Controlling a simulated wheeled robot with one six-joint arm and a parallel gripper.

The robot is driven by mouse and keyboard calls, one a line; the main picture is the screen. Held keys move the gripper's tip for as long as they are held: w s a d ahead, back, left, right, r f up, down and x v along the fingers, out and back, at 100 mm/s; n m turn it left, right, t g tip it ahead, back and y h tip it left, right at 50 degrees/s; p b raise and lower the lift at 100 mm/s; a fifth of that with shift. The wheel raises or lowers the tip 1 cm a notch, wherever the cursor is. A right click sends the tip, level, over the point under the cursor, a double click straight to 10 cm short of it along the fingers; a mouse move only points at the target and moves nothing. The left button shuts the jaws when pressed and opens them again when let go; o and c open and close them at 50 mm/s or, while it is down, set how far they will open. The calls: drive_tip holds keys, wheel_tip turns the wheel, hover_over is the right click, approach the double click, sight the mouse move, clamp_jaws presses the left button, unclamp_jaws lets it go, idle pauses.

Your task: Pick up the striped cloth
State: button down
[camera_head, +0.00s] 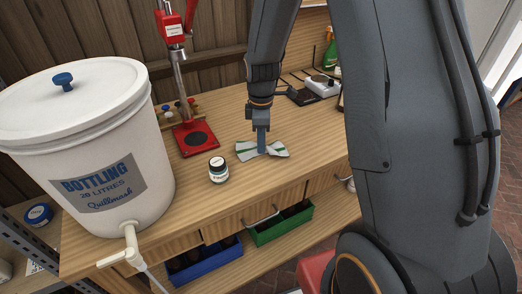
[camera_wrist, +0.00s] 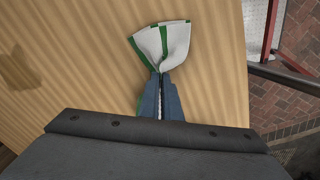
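The striped cloth (camera_head: 278,150) is white with green stripes. It lies at the middle of the wooden bench, gathered into a bow-tie shape. My gripper (camera_head: 262,150) points down at the cloth's middle, with cloth spreading out on both sides of the fingers. In the wrist view, the blue fingers (camera_wrist: 160,82) are close together and the cloth (camera_wrist: 152,44) is pinched into folds between their tips, fanning out beyond them. A bit of green shows beside the left finger. I cannot tell whether the cloth is clear of the bench top.
A red bench capper (camera_head: 195,138) and a white bottling bucket (camera_head: 85,150) are farther left. Green (camera_head: 283,224) and blue (camera_head: 206,262) crates sit below.

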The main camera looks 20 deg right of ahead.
wheel_tip(320, 180, up, 12)
drive_tip(key=p, duration=0.8)
drive_tip(key=shift+p, duration=0.35)
